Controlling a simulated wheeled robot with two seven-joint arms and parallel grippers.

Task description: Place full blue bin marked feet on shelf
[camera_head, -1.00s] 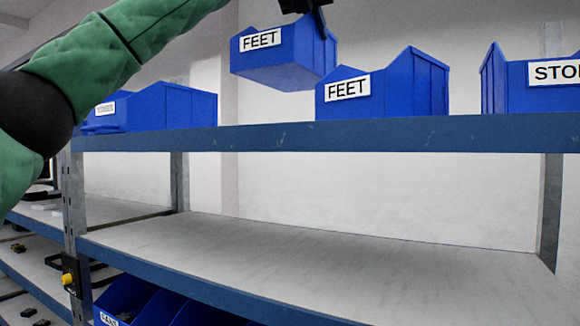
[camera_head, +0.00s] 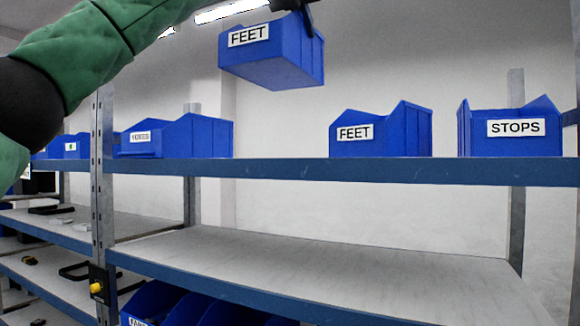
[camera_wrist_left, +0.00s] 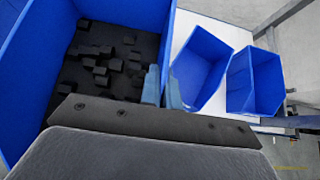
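A blue bin labelled FEET (camera_head: 270,52) hangs in the air above the upper shelf (camera_head: 300,168), slightly tilted in the head view. My left gripper (camera_head: 300,6) is at its top edge, partly cut off by the frame. In the left wrist view, the left gripper's fingers (camera_wrist_left: 163,88) are closed on the wall of this bin (camera_wrist_left: 128,12), which holds many black parts. A second blue bin marked FEET (camera_head: 382,132) stands on the upper shelf, to the right of and below the held bin. My right gripper is not in view.
A STOPS bin (camera_head: 512,130) stands right of the shelved FEET bin; another labelled bin (camera_head: 178,137) stands left. Bare upper-shelf room lies between the left bin and the shelved FEET bin. The lower shelf (camera_head: 330,265) is empty; more blue bins (camera_head: 185,308) sit underneath.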

